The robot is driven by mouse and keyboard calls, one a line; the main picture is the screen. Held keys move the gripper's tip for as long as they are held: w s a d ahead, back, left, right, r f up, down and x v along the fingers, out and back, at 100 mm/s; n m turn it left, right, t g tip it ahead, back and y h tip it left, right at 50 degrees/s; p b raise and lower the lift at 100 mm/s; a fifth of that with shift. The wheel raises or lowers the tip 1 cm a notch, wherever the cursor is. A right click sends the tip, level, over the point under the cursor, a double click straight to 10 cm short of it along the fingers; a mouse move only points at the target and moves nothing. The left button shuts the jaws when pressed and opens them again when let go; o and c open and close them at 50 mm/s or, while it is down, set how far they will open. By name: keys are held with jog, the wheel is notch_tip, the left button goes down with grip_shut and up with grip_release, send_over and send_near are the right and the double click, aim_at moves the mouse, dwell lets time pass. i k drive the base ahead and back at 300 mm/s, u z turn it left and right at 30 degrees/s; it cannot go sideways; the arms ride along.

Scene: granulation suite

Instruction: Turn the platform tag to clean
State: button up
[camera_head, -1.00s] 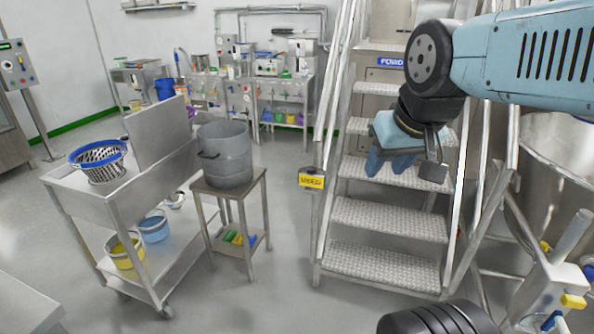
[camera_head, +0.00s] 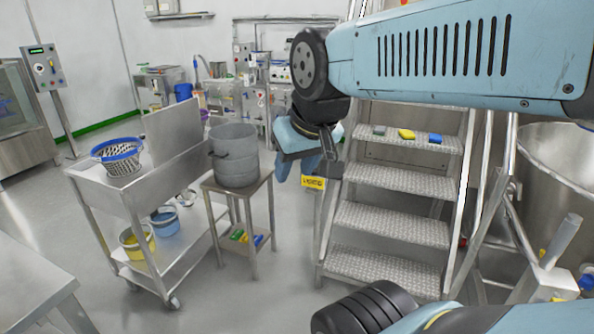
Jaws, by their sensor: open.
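The platform tag (camera_head: 313,183) is a small yellow plate with dark lettering too small to read. It hangs at the left side of the steel steps, by the foot of the left handrail. My gripper (camera_head: 297,172) points down with its blue fingers apart and empty. In the picture it is just above and left of the tag and covers the area over the tag's top edge. I cannot tell how far in depth the gripper is from the tag, or whether they touch.
The steel steps (camera_head: 392,218) rise right of the tag, with small grey, yellow and blue items on an upper tread. A stool (camera_head: 262,190) with a steel pot (camera_head: 235,160) stands to the left, beside a trolley (camera_head: 130,200). Floor between stool and steps is clear.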

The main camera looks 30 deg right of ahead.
aim_at(312, 181)
jog(key=u, duration=0.1)
jog(key=i, duration=1)
jog(key=z, duration=0.1)
